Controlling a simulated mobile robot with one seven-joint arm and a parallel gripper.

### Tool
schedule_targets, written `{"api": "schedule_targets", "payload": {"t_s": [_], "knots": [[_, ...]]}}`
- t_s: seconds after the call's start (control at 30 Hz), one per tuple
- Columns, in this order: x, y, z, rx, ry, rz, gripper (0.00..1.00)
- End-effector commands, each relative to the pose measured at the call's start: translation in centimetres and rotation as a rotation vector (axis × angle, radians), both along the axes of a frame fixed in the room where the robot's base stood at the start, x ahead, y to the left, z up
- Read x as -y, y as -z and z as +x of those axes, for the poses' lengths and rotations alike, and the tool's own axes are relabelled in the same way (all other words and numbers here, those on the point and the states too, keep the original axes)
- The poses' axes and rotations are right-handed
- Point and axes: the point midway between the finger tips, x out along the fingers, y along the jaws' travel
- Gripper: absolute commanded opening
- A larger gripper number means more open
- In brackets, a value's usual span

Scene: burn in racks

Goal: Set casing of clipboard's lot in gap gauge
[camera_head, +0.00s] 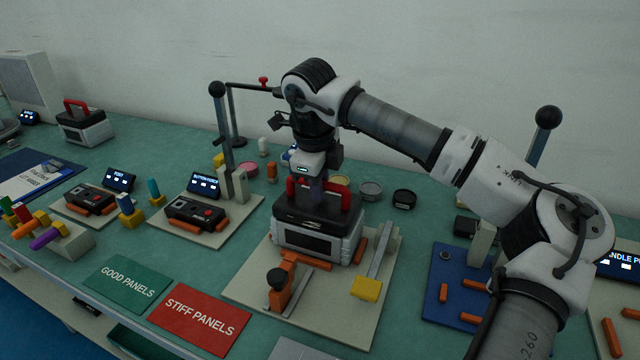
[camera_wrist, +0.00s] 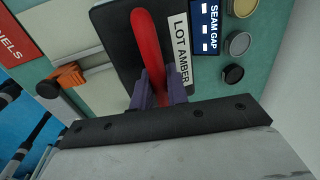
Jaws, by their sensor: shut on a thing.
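A grey casing (camera_head: 358,238) with a black lid and red handle is at the gap gauge's pale base plate (camera_head: 250,288). In the wrist view its black lid (camera_wrist: 118,45) carries a "LOT AMBER" label. My gripper (camera_head: 318,188) is above the lid, and its purple fingers (camera_wrist: 157,90) are shut on the red handle (camera_wrist: 146,40). The casing looks upright among the orange stops; I cannot tell whether it bears fully on the plate. A "SEAM GAP" display (camera_wrist: 206,28) is beside it. The clipboard (camera_head: 38,182) lies far left; its writing is too small to read surely.
Another grey casing (camera_head: 85,128) with a red handle stands back left. Button-panel stations (camera_head: 196,213) are left of the gauge, and a blue fixture (camera_head: 436,298) is right. Green (camera_head: 128,281) and red (camera_head: 200,322) mats lie in front. Small round tins (camera_head: 371,190) stand behind.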

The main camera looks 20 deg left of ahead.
Motion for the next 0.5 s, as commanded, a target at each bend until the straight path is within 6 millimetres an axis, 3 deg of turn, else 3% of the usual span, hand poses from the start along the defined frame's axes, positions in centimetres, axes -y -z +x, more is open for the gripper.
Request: {"api": "schedule_targets", "payload": {"t_s": [0.47, 0.5], "knots": [[0.0, 0.14, 0.02, 0.001, 0.0, 0.001, 0.0], [0.0, 0.14, 0.02, 0.001, 0.0, 0.001, 0.21]]}}
